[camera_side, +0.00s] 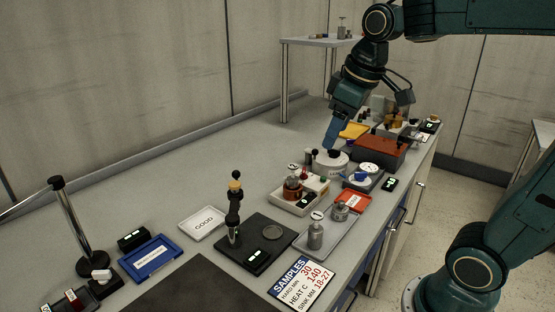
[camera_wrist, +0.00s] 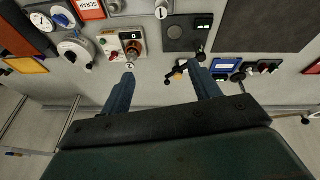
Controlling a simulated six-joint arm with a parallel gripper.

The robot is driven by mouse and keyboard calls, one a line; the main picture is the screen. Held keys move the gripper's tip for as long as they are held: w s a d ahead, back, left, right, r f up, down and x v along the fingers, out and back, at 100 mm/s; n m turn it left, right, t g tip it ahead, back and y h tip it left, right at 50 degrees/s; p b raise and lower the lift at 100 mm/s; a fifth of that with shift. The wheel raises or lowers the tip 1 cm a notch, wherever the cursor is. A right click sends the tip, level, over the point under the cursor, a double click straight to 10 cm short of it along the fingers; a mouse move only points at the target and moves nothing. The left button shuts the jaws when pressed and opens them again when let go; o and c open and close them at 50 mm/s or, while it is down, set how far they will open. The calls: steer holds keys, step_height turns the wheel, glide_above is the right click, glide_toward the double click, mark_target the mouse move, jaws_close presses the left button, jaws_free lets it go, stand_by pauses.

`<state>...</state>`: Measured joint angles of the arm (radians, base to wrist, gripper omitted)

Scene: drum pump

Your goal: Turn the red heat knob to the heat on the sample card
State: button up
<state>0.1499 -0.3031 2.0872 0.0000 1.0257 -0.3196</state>
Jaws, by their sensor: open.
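The sample card (camera_side: 303,284) lies at the front of the bench and reads HARD MIN 30, HEAT C 140, SINK MM 18-27. A pale control box (camera_side: 312,200) holds a copper-coloured pot (camera_side: 292,188); it also shows in the wrist view (camera_wrist: 107,43). A small red knob (camera_side: 304,173) shows at the box's back edge, and in the wrist view (camera_wrist: 114,56). Its setting is too small to read. My gripper (camera_side: 331,146) is open and empty, above the bench behind the box. In the wrist view its fingers (camera_wrist: 162,72) are spread wide, the left one near the box.
A white round device (camera_side: 331,163) stands close under my gripper. A grey tray (camera_side: 325,240) with metal weights, a black stand with an upright tool (camera_side: 234,210), and a red-brown box (camera_side: 378,152) are nearby. The back left of the bench is clear.

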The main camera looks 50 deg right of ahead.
steer(key=w+d+f+n+g, duration=0.2)
steer(key=w+d, duration=0.6)
steer(key=w, duration=0.4)
steer(key=n+g, duration=0.2)
glide_above(304, 174)
steer(key=w+d, duration=0.1)
steer(key=d, duration=0.1)
step_height(304, 174, down, 9)
steer(key=shift+w+y, duration=0.2)
steer(key=shift+y, duration=0.1)
steer(key=shift+a+f, duration=0.1)
steer(key=shift+f, duration=0.05)
steer(key=shift+f, duration=6.8)
steer(key=shift+c, duration=0.2)
steer(key=c, duration=0.9)
